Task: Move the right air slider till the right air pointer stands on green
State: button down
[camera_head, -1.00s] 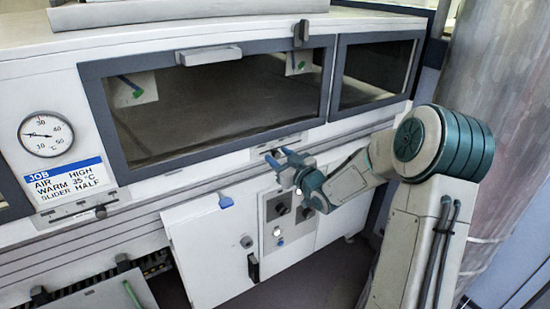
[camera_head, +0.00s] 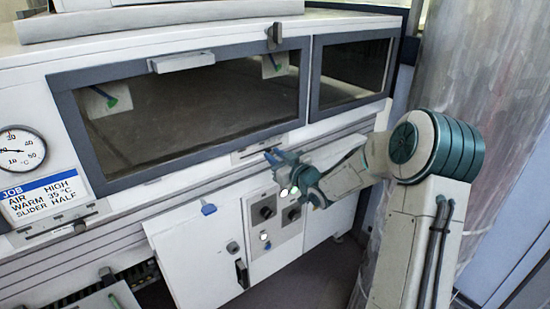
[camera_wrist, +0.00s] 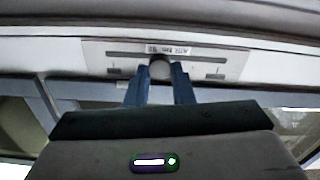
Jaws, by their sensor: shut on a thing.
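My gripper (camera_head: 272,156) is shut on the round knob of the right air slider (camera_wrist: 160,68), its two blue fingers either side of it. In the wrist view the knob stands near the middle of the slot in the pale slider plate (camera_wrist: 95,58). The head view shows the plate (camera_head: 246,152) below the main window, partly hidden by my fingers. Behind the glass at upper right, the right air pointer (camera_head: 274,62) lies by a pale card with green on it. It is too small to tell whether its tip stands on the green.
A second card with a green mark (camera_head: 109,98) is behind the glass at left. The left slider knob (camera_head: 80,226) sits below the job card (camera_head: 45,197). A dial (camera_head: 20,148) is at far left. Control knobs (camera_head: 263,212) and a cabinet door (camera_head: 195,255) lie below my gripper.

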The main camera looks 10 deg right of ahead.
jog(key=shift+a, duration=0.25)
jog(key=c, duration=1.5)
grip_release()
jog(key=shift+s+a, duration=0.1)
jog(key=shift+c, duration=0.2)
jog(key=o, duration=0.3)
jog(key=shift+a, duration=0.3)
jog(key=v, duration=1.3)
jog(key=shift+s+d, duration=0.2)
jog(key=shift+s, duration=0.1)
